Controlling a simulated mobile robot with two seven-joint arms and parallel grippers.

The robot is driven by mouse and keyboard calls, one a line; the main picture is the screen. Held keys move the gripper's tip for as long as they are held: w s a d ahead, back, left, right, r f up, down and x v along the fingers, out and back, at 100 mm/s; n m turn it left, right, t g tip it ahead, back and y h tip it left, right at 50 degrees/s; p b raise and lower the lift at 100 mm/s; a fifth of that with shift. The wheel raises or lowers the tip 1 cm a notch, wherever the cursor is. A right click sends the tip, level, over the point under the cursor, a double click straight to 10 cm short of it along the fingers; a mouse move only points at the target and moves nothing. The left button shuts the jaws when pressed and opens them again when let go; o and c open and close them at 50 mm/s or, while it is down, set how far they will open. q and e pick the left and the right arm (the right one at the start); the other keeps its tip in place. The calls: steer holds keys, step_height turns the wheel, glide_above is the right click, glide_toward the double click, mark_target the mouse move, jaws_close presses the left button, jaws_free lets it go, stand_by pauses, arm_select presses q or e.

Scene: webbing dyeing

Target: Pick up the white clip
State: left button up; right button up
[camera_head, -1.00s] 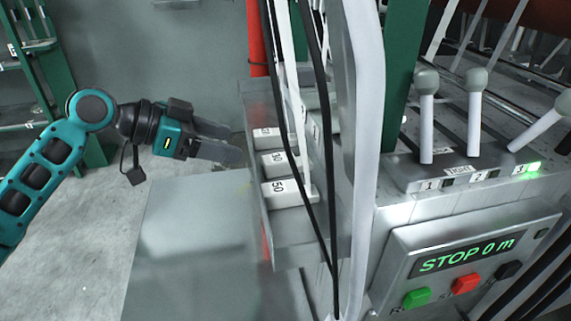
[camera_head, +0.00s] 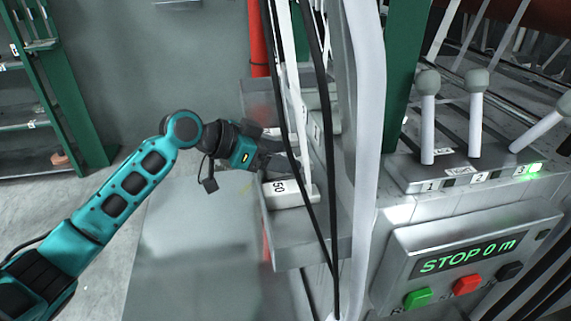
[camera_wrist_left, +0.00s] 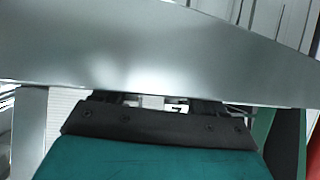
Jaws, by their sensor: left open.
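I cannot clearly pick out a white clip in either view. White blocks sit on a grey metal shelf (camera_head: 300,245) in the head view. The front block (camera_head: 290,194) is labelled 50, and the ones behind it are partly covered by my gripper. My left gripper (camera_head: 280,163) is open beside these blocks, its fingertips partly hidden behind black cables. In the left wrist view a grey metal panel (camera_wrist_left: 140,45) covers most of the fingers; a small white piece (camera_wrist_left: 152,102) and a dark-marked label show in the gap below it. The right gripper is not in view.
Black cables (camera_head: 320,160) and white straps hang in front of the shelf. A grey upright post (camera_head: 362,150) stands to its right. Further right are levers (camera_head: 475,120) and a control panel reading STOP 0 m (camera_head: 465,255). The floor at left is clear.

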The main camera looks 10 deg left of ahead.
arm_select(q)
steer(key=c, duration=1.1)
steer(key=shift+c, duration=0.2)
steer(key=shift+r, duration=0.1)
